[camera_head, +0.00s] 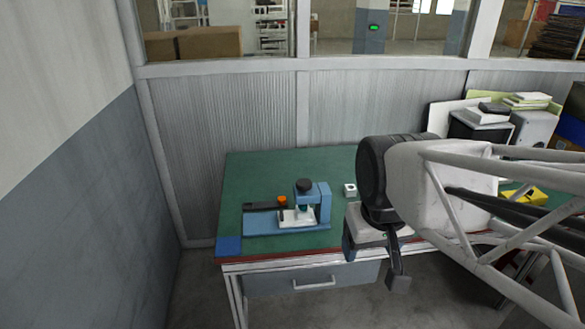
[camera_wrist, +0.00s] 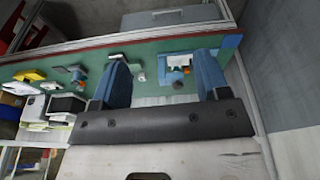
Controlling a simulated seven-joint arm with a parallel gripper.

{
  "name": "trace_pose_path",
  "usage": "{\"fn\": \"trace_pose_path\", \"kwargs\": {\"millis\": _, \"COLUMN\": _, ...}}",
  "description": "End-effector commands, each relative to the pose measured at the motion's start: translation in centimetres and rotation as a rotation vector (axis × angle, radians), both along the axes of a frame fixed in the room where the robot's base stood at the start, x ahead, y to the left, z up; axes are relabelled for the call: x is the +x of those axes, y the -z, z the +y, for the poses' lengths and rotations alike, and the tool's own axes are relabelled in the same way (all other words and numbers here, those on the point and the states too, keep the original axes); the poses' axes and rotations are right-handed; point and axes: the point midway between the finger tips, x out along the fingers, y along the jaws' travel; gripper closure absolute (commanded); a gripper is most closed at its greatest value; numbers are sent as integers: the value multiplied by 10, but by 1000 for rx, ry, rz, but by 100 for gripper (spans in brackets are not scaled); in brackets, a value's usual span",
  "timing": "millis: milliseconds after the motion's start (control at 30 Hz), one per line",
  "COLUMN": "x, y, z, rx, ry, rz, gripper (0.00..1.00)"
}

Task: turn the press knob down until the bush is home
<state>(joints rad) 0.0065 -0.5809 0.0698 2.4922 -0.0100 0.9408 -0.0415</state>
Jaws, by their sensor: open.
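The press is a blue frame (camera_head: 325,205) on a blue base (camera_head: 262,226) on the green bench. Its dark round knob (camera_head: 304,186) stands at the top, over a white block (camera_head: 292,217). I cannot make out the bush or how deep it sits. My gripper (camera_head: 374,268) is open and empty, right of the press and at the bench's front edge, well apart from the knob. In the wrist view, the press (camera_wrist: 180,62) shows small and far off between my spread fingers (camera_wrist: 163,62).
An orange knob (camera_head: 282,200) on a dark bar lies left of the press knob. A small white block (camera_head: 349,189) stands right of the press. A yellow thing (camera_head: 524,197) lies far right. A ribbed wall (camera_head: 225,120) is behind; the green bench top (camera_head: 255,170) behind the press is clear.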

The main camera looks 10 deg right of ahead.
Motion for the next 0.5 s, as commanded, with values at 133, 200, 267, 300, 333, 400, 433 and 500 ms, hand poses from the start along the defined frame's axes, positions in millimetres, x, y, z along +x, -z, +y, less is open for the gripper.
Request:
{"fn": "trace_pose_path", "kwargs": {"millis": 133, "x": 28, "y": -7, "z": 0, "rx": -11, "ry": -55, "rz": 15, "gripper": 14}}
{"fn": "trace_pose_path", "kwargs": {"millis": 200, "x": 42, "y": -9, "z": 1, "rx": -17, "ry": -84, "rz": 22, "gripper": 14}}
{"fn": "trace_pose_path", "kwargs": {"millis": 267, "x": 55, "y": -12, "z": 1, "rx": -22, "ry": -111, "rz": 26, "gripper": 14}}
{"fn": "trace_pose_path", "kwargs": {"millis": 300, "x": 63, "y": -12, "z": 1, "rx": -25, "ry": -128, "rz": 31, "gripper": 14}}
{"fn": "trace_pose_path", "kwargs": {"millis": 333, "x": 70, "y": -14, "z": 1, "rx": -27, "ry": -141, "rz": 34, "gripper": 14}}
{"fn": "trace_pose_path", "kwargs": {"millis": 400, "x": 84, "y": -15, "z": 2, "rx": -33, "ry": -172, "rz": 40, "gripper": 14}}
{"fn": "trace_pose_path", "kwargs": {"millis": 433, "x": 91, "y": -16, "z": 2, "rx": -35, "ry": -184, "rz": 43, "gripper": 14}}
{"fn": "trace_pose_path", "kwargs": {"millis": 500, "x": 105, "y": -17, "z": 2, "rx": -40, "ry": -215, "rz": 49, "gripper": 14}}
